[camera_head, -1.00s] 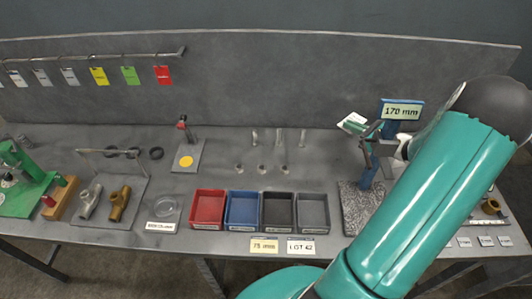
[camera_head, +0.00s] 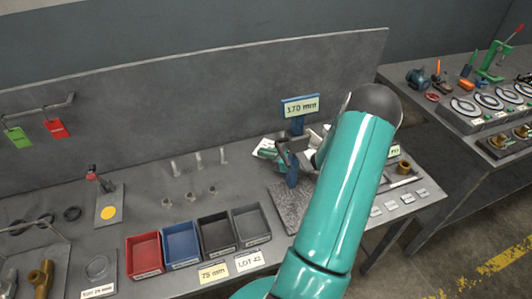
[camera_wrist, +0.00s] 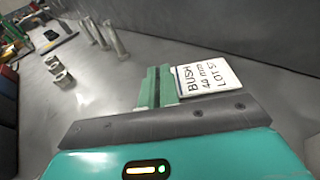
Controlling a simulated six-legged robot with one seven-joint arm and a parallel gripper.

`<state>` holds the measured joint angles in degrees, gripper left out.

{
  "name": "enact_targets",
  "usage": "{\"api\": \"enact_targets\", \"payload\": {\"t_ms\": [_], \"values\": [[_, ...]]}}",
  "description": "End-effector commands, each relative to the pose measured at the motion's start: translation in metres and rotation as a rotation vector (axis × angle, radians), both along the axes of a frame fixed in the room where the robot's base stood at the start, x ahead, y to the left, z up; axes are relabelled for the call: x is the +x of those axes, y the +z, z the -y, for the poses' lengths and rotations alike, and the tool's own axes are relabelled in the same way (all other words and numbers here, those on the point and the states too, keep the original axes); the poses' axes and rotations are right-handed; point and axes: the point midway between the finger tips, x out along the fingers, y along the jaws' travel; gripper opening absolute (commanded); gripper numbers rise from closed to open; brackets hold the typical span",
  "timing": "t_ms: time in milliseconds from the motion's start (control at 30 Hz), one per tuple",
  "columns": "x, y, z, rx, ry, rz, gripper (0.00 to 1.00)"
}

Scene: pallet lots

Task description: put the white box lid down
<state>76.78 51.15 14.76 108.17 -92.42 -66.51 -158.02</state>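My gripper (camera_wrist: 158,88) shows in the wrist view as two green finger-like pieces close together beyond a dark bar. A narrow dark gap runs between them, and I cannot make out what, if anything, is in it. Right beside them is a flat white piece (camera_wrist: 208,76) marked "BUSH 40 mm LOT 5". In the head view my gripper (camera_head: 272,150) is over the bench beside a blue stand, small and partly covered. No other white lid is plain.
The blue stand with a "170 mm" sign (camera_head: 300,106) rises close to my gripper, above a speckled slab (camera_head: 291,204). Short metal cylinders (camera_head: 188,197) and upright pins (camera_head: 199,159) stand to the left. Red, blue, black and grey bins (camera_head: 251,224) line the front.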

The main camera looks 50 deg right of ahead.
Motion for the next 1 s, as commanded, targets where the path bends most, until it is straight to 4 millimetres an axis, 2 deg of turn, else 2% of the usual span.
{"api": "enact_targets", "payload": {"t_ms": [167,300,633,767,1000], "values": [[0.000,-0.002,0.000,0.001,0.000,0.000,0.00],[0.000,-0.002,0.000,0.000,0.000,0.000,0.25],[0.000,0.001,0.000,0.000,0.000,0.000,0.25],[-0.013,0.003,0.004,-0.001,-0.002,-0.001,0.25],[-0.060,0.013,0.018,-0.001,-0.004,-0.001,0.25]]}}
